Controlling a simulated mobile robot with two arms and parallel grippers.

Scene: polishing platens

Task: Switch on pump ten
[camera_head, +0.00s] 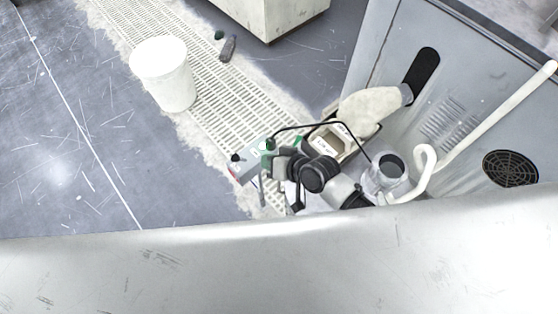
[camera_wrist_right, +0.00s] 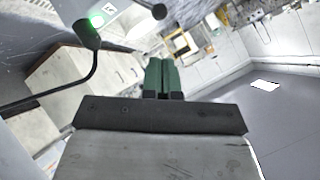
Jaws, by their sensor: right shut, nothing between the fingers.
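A small pale control box (camera_head: 246,167) lies beyond my right gripper in the head view. It has a dark knob (camera_head: 235,157) at its left end, a green part near its right end and a reddish edge. My right gripper (camera_head: 267,162) is close beside the box; whether it touches is unclear. In the wrist view its green fingers (camera_wrist_right: 163,77) are shut together with nothing between them. A pale panel (camera_wrist_right: 108,13) with a small label shows at the top there, beside a glowing green light (camera_wrist_right: 95,20). I cannot read a pump number. My left gripper is not in view.
A black curved cable (camera_head: 312,123) arches over my right gripper. A tall grey cabinet (camera_head: 455,65) stands to the right, with a white pipe (camera_head: 510,107) in front. A white bucket (camera_head: 163,75) stands on the floor grating (camera_head: 215,98). Open floor lies left.

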